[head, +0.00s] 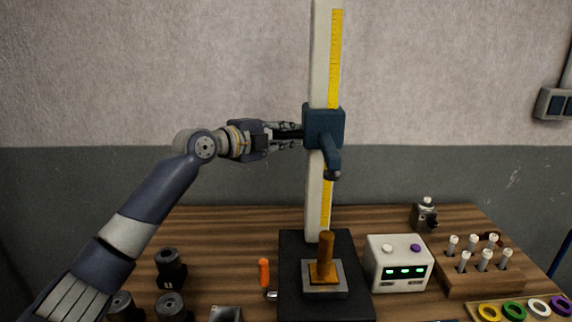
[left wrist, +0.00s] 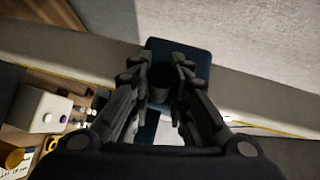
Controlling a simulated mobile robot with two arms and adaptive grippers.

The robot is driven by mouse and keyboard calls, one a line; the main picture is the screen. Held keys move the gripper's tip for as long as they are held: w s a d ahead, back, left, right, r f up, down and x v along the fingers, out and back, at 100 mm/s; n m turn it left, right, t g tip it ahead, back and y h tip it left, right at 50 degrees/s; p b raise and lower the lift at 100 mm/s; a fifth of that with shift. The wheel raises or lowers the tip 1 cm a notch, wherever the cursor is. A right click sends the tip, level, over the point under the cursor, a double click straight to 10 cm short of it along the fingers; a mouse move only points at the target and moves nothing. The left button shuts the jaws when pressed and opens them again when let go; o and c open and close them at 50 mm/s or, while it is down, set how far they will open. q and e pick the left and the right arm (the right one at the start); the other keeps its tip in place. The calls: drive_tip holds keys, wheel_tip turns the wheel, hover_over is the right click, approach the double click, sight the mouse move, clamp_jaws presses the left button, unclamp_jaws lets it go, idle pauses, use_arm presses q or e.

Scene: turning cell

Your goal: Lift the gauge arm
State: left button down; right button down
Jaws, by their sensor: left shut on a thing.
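The gauge arm (head: 330,157) is a dark teal block with a short arm that juts toward me and ends in a rounded tip. It sits on a tall pale column (head: 318,60) with a yellow scale, well above the black base plate (head: 291,275). My left gripper (head: 300,133) comes in from the left at the block's left side. In the left wrist view its fingers (left wrist: 162,80) close on a dark round part in front of the teal block (left wrist: 180,50). An orange-brown part (head: 325,258) stands upright on a small block on the base, below the arm tip and apart from it. My right gripper is out of view.
A white box (head: 397,264) with green lights stands right of the base. A wooden rack (head: 482,272) of pins and coloured rings (head: 514,309) lie farther right. Black round holders (head: 170,268) and an orange-handled tool (head: 264,273) are on the left. Air around the column is clear.

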use_arm(q)
wheel_tip(320, 180, up, 22)
drive_tip(key=p, duration=1.1)
drive_tip(key=shift+p, duration=0.4)
drive_tip(key=c, duration=1.5)
unclamp_jaws()
drive_tip(key=shift+f, duration=0.1)
drive_tip(key=shift+a+f, duration=0.1)
